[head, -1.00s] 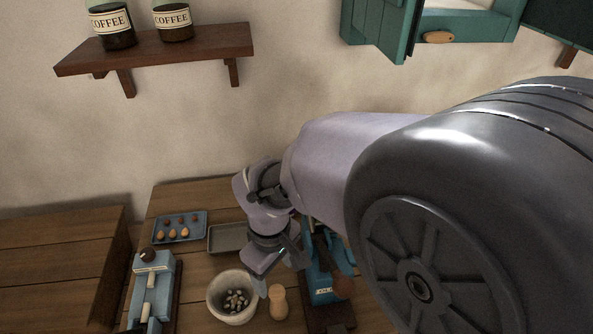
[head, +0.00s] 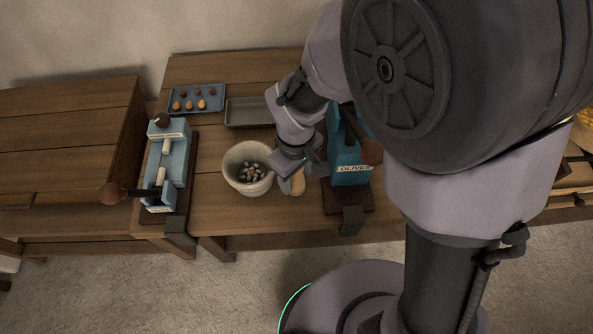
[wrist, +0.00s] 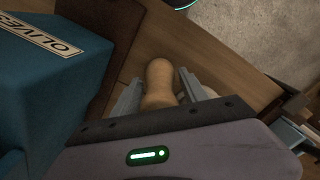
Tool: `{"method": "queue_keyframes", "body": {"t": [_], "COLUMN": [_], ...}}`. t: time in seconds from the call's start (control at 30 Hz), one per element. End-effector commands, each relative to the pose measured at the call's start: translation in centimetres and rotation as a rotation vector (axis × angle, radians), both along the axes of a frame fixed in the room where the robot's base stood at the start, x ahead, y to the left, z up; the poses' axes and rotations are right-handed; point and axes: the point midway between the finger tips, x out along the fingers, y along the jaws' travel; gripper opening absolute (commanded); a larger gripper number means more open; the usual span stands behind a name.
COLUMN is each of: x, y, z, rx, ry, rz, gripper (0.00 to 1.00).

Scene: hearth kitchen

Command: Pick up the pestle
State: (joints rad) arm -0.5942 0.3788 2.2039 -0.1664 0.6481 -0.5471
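The pestle (head: 298,184) is a light wooden piece with a rounded end, just right of the grey mortar (head: 232,178) on the wooden table. In the wrist view the pestle (wrist: 160,78) lies between my gripper's two grey fingers. My gripper (head: 290,184) is low over the table at the pestle. In the wrist view my gripper (wrist: 158,88) is open, with a small gap showing on each side of the pestle. The gripper body hides the pestle's near part.
A blue OLIVES press (head: 349,155) stands close on the right; it fills the left of the wrist view. The mortar holds several nuts. A grey tray (head: 248,113), a blue tray (head: 198,97) with small round items and a light-blue device (head: 172,160) are also on the table.

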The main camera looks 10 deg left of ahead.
Motion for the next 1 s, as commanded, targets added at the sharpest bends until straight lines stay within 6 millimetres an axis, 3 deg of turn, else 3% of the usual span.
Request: {"method": "queue_keyframes", "body": {"t": [0.03,0.23,0.63,0.9,1.0], "x": [0.0,0.0,0.0,0.0,-1.5], "y": [0.0,0.0,0.0,0.0,0.9], "z": [0.0,0.0,0.3,4.0,4.0], "rx": [0.000,0.000,0.001,0.001,0.000], "ry": [0.000,0.000,-0.001,-0.002,0.001], "rz": [0.000,0.000,0.000,-0.001,0.005], "gripper": [0.39,0.00,0.00,0.00,0.00]}}
